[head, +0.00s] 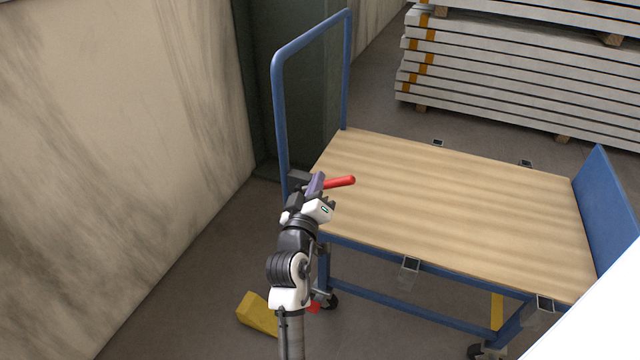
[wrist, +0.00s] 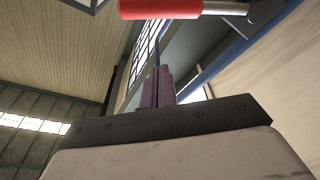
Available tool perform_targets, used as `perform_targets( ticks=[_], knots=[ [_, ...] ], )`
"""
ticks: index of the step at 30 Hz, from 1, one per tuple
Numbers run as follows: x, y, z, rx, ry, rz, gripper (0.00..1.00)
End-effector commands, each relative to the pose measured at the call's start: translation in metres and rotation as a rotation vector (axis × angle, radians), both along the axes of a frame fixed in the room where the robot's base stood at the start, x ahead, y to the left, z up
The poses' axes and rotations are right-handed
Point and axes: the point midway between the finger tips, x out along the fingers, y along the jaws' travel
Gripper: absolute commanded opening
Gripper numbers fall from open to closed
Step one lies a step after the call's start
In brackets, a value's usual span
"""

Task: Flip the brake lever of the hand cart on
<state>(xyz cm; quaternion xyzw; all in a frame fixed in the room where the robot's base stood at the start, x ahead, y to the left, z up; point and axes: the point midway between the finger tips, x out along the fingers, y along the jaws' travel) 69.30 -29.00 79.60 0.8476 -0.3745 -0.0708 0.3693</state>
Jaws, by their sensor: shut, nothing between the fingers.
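The hand cart has a blue tube frame and a wooden deck (head: 450,205). The red brake lever (head: 340,182) sticks out to the right just beyond my gripper, near the cart's left end in the head view. In the wrist view the red lever grip (wrist: 160,8) crosses the top edge, with a metal rod running right to a grey bracket (wrist: 265,12). My gripper (head: 317,182) is shut and empty beside the lever. In the wrist view its closed fingers (wrist: 158,86) point up below the red grip, with a visible gap. The lever's mount is hidden behind my gripper in the head view.
The blue push handle (head: 279,110) rises at the cart's left end, close to my gripper. A blue end panel (head: 605,200) stands at the right. A yellow wedge (head: 258,313) lies on the floor. A stained wall (head: 120,130) is at left, stacked beams (head: 520,70) behind.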

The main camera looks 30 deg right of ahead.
Motion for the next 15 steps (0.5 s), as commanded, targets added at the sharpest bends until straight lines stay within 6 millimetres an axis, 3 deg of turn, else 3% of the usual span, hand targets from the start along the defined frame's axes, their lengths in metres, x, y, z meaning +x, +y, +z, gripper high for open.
perform_targets(
  ticks=[1,6,15],
  knots=[
    [-0.010,0.011,-0.012,0.002,0.007,0.003,0.00],
    [-0.035,0.037,-0.018,0.001,0.005,0.003,0.00],
    [-0.058,0.061,-0.020,0.000,0.004,0.001,0.00]
  ],
)
